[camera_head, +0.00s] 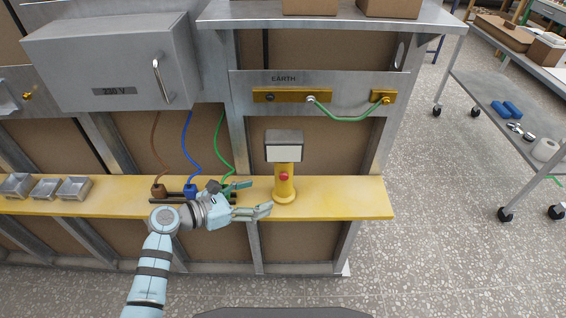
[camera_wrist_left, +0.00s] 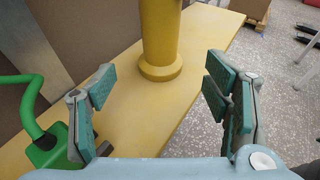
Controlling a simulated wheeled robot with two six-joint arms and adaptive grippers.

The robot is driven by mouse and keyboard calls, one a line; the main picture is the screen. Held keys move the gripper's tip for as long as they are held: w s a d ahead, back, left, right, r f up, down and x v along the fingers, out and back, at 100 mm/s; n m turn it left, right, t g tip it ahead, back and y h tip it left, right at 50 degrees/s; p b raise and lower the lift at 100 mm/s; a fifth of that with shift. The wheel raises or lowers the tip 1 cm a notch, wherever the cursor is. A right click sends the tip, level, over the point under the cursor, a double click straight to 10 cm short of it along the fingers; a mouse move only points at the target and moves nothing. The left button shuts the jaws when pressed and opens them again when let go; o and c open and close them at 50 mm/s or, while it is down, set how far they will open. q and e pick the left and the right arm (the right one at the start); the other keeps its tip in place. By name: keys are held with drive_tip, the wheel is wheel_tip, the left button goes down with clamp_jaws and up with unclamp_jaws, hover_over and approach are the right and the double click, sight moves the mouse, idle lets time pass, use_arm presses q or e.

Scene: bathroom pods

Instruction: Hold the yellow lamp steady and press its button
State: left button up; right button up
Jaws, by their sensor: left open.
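The yellow lamp (camera_head: 283,184) stands upright on the yellow shelf (camera_head: 345,203), with a grey box-shaped head, a white panel and a red button (camera_head: 284,176) on the front of its post. My left gripper (camera_head: 262,198) is open and empty, just left of the lamp's post. In the left wrist view the lamp's post and round base (camera_wrist_left: 160,66) stand ahead, between and beyond the open fingers (camera_wrist_left: 160,92), not touching them. The lamp's head is out of that view. My right gripper is not in view.
Brown, blue and green plugs (camera_head: 190,191) with cables sit left of the lamp; the green plug (camera_wrist_left: 48,148) is close to my left finger. Small metal trays (camera_head: 45,187) are at the far left. The shelf right of the lamp is clear. A cart (camera_head: 510,110) stands at right.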

sight(276, 191)
use_arm(q)
drive_tip(key=b+x, duration=0.1)
drive_tip(key=x, duration=0.1)
drive_tip(key=b+x, duration=0.1)
drive_tip(key=shift+w+d+f+b, duration=0.1)
drive_tip(key=shift+d+f+b, duration=0.1)
drive_tip(key=shift+f+b, duration=0.25)
drive_tip(key=b+x, duration=0.1)
drive_tip(key=x, duration=0.3)
drive_tip(key=shift+w+r, duration=0.1)
drive_tip(key=shift+w, duration=0.05)
drive_tip(key=shift+w+d, duration=0.2)
drive_tip(key=shift+d, duration=0.15)
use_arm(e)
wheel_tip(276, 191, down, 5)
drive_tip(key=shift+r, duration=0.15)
use_arm(q)
drive_tip(key=c, duration=0.9)
drive_tip(key=shift+c, duration=0.2)
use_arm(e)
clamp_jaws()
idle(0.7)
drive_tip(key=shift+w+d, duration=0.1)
